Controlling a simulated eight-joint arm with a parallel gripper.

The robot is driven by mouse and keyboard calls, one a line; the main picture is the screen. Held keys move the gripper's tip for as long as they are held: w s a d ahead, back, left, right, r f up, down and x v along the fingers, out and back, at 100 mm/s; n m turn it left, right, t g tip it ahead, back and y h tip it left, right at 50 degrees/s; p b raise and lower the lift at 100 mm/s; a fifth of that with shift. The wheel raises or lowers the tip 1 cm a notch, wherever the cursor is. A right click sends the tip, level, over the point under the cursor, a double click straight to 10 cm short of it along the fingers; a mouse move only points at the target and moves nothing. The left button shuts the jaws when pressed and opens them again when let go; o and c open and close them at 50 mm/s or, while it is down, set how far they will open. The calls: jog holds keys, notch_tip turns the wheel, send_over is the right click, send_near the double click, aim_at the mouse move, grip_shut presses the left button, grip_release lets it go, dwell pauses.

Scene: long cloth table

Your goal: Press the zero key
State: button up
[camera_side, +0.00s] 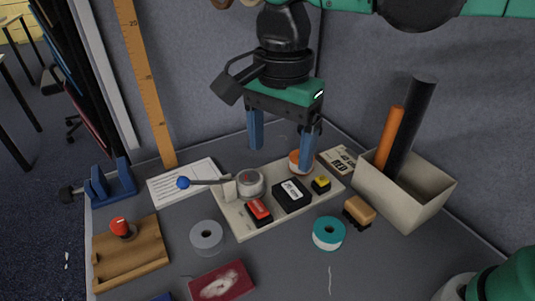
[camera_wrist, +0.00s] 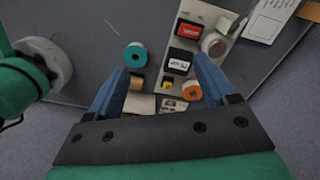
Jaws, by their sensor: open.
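A pale control panel (camera_side: 270,222) lies on the grey cloth table. It carries a black key with a white label (camera_side: 292,194), a red switch (camera_side: 259,210), a small yellow button (camera_side: 321,184), a round clear-topped knob (camera_side: 250,182) and a blue-balled lever (camera_side: 184,183). The label's print is too small to read, so I cannot confirm which is the zero key. The wrist view also shows the black key (camera_wrist: 178,63), near the right finger. My gripper (camera_side: 280,158) is open and empty, pointing down above the panel's back edge, with its fingers apart.
A cream bin (camera_side: 405,205) with two tubes stands right. A teal tape roll (camera_side: 329,233), wooden brush (camera_side: 359,211) and grey roll (camera_side: 206,237) lie in front. A wooden joystick board (camera_side: 130,258) is left.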

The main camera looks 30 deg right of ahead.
grip_shut()
dwell(1.4)
